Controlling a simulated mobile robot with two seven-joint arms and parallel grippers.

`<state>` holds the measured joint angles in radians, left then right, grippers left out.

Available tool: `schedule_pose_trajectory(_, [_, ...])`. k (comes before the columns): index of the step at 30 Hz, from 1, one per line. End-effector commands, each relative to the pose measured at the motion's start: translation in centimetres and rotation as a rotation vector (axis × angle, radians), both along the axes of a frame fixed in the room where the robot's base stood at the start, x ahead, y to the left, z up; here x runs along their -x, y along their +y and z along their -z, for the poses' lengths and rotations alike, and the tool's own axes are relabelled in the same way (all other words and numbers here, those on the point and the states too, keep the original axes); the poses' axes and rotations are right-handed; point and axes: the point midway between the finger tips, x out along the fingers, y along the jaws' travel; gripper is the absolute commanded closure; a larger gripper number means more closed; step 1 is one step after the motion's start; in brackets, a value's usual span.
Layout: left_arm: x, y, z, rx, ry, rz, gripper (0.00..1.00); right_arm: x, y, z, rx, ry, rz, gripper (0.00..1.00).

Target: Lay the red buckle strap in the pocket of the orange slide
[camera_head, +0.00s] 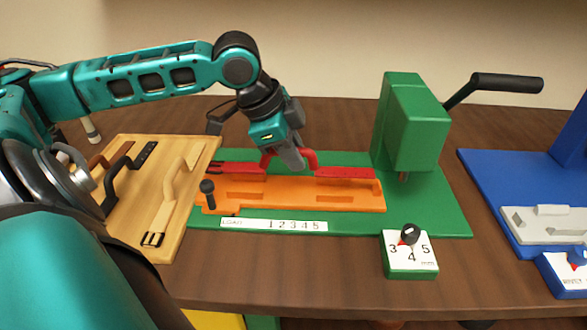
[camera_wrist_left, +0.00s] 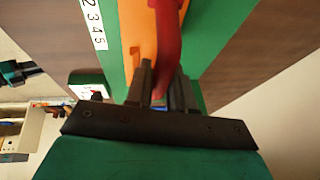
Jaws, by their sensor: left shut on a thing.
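The red buckle strap (camera_head: 345,173) is long and flat with a raised arch in its middle. My left gripper (camera_head: 288,163) is shut on this arch; the left wrist view shows the red strap (camera_wrist_left: 168,45) between the fingers (camera_wrist_left: 160,85). The strap lies along the far side of the orange slide (camera_head: 280,199), over or just behind its back edge; I cannot tell whether it touches. The slide has recesses in its top and a black knob (camera_head: 208,188) at its left end. My right gripper is not in view.
The slide sits on a green base (camera_head: 430,210) with a green press (camera_head: 415,125) and black lever at the right. A dial block (camera_head: 410,255) stands in front. A wooden board (camera_head: 140,190) with black, brown and tan straps is at left. A blue station (camera_head: 500,185) is at right.

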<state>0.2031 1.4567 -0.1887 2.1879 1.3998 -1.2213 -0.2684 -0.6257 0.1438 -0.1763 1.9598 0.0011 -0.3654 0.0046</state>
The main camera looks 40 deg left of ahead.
Motion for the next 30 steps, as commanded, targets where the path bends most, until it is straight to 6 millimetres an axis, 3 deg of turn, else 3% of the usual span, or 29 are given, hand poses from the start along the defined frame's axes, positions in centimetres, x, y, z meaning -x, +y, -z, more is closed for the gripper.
schedule_pose_trajectory(4, [0.0,0.0,1.0,0.000,0.000,-0.001,1.00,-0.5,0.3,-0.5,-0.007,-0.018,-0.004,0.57])
schedule_pose_trajectory(11, [0.0,0.0,4.4,0.001,0.001,-0.001,1.00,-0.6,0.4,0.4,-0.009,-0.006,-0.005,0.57])
schedule_pose_trajectory(22, [0.0,0.0,4.7,0.001,0.000,-0.001,1.00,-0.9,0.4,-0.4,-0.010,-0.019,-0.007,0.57])
schedule_pose_trajectory(23, [0.0,0.0,4.7,0.000,0.000,-0.001,0.75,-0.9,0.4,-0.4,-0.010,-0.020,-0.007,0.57])
schedule_pose_trajectory(30, [0.0,0.0,4.7,0.000,-0.001,-0.001,0.52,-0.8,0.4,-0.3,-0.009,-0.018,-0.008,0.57])
